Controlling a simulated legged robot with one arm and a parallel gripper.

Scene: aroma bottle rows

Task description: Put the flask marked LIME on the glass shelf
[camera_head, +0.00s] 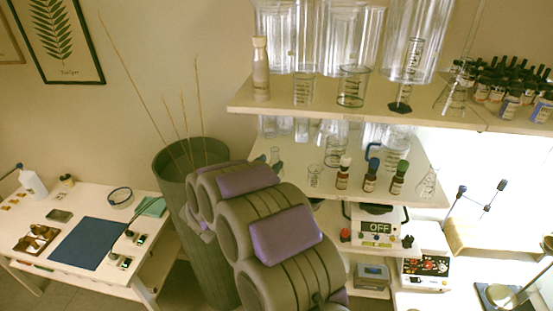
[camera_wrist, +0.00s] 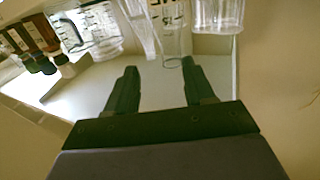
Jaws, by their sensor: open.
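No label that I can read says LIME. On the middle shelf (camera_head: 440,200) stand three small dark bottles: one with a white cap (camera_head: 343,172), one with a blue cap (camera_head: 371,175) and one with a green cap (camera_head: 399,177). A clear conical flask (camera_head: 428,184) stands right of them. My gripper (camera_wrist: 158,70) is open with nothing between its fingers; my arm hides it in the head view. Beyond the fingers in the wrist view are a clear beaker (camera_wrist: 88,32), other glassware and dark bottles (camera_wrist: 35,35), seen inverted. Which shelf is the glass shelf I cannot tell.
The upper shelf (camera_head: 330,113) holds tall glass vessels, a cream bottle (camera_head: 261,70) and a crowd of dark bottles (camera_head: 510,85). A white table (camera_head: 75,285) at left has a blue mat (camera_head: 88,243) and small bottles (camera_head: 126,263). A tall green bin (camera_head: 175,170) holds thin sticks.

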